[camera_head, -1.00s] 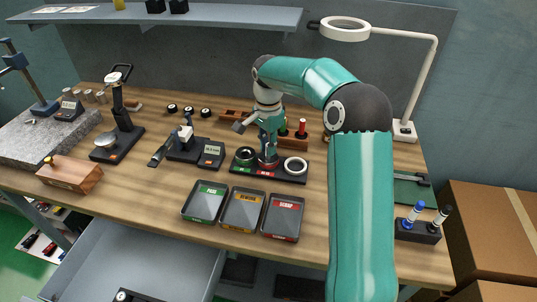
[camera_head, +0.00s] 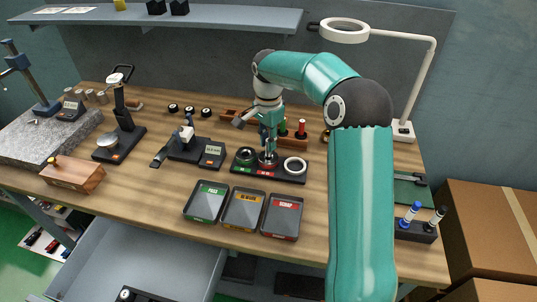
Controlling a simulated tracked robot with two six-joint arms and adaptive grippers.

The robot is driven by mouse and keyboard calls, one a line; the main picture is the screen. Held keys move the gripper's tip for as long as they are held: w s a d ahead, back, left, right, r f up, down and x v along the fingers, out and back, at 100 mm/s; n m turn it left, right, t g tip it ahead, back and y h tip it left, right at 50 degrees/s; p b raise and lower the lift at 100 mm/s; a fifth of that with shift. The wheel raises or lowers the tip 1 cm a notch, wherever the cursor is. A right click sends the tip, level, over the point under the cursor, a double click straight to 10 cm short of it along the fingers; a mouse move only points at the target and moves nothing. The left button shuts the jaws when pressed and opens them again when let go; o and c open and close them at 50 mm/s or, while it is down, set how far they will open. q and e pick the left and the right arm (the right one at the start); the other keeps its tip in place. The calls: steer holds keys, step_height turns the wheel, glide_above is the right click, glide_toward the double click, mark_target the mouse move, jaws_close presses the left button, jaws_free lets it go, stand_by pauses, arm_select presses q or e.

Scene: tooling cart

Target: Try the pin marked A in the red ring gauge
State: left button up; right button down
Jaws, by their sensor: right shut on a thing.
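The red ring gauge (camera_head: 265,165) sits in the middle of a black stand (camera_head: 290,176), between a green ring (camera_head: 245,156) and a white ring (camera_head: 295,165). My right gripper (camera_head: 267,148) points down directly over the red ring and is shut on a small pin. The pin is mostly hidden by the fingers, and its mark cannot be read. I cannot tell whether its tip is inside the ring. A wooden pin rack (camera_head: 285,137) stands behind, with a red-topped pin (camera_head: 302,127) in it. My left gripper is not in view.
Three trays lie in front: green-labelled PASS (camera_head: 206,203), yellow-labelled (camera_head: 243,211) and red-labelled SCRAP (camera_head: 282,217). A micrometer on a stand (camera_head: 195,150) is to the left. A magnifier lamp (camera_head: 345,30) and a marker holder (camera_head: 415,230) are at the right.

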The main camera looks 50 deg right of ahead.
steer(key=shift+r, duration=0.25)
steer(key=shift+r+p, duration=2.25)
steer(key=shift+r, duration=0.25)
